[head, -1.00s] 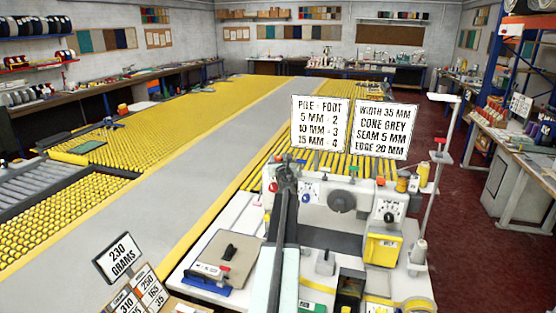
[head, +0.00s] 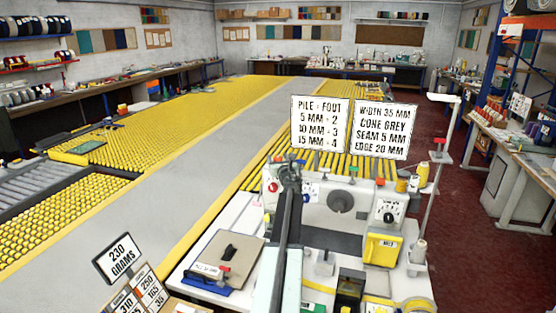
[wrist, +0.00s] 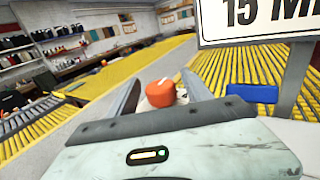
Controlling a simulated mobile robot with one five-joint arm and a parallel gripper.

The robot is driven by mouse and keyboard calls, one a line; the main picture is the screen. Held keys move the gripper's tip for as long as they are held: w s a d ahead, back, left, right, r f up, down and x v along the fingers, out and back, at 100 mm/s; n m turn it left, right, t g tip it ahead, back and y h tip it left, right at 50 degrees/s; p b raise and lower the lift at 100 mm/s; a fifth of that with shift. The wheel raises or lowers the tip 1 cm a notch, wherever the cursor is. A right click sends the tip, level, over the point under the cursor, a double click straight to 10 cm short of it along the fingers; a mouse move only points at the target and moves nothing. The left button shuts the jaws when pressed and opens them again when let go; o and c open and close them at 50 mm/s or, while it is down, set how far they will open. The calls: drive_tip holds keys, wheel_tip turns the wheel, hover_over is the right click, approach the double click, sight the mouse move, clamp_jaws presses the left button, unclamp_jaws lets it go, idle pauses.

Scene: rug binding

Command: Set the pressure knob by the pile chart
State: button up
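The pile chart (head: 319,123) is a white sign behind the machine, reading pile = foot: 5 mm 2, 10 mm 3, 15 mm 4. Its lower edge shows large in the wrist view (wrist: 258,14). The white binding machine (head: 345,212) stands in front of it. In the wrist view an orange-red knob (wrist: 160,92) with a pale pointer mark sits between my fingers; whether they touch it I cannot tell. My gripper (wrist: 161,84) is open, one finger on each side. In the head view my gripper (head: 290,172) is at the machine's top left, and my arm hides part of the machine.
A second sign (head: 382,131) gives width, cone, seam and edge. A grey board (head: 222,258) with a small, barely legible label lies left of my arm. A dial (head: 389,212) is on the machine's right end. A blue block (wrist: 252,93) is right of the knob.

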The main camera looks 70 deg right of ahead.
drive_tip(key=v, duration=0.7)
drive_tip(key=shift+s+a, duration=0.25)
drive_tip(key=shift+a, duration=0.05)
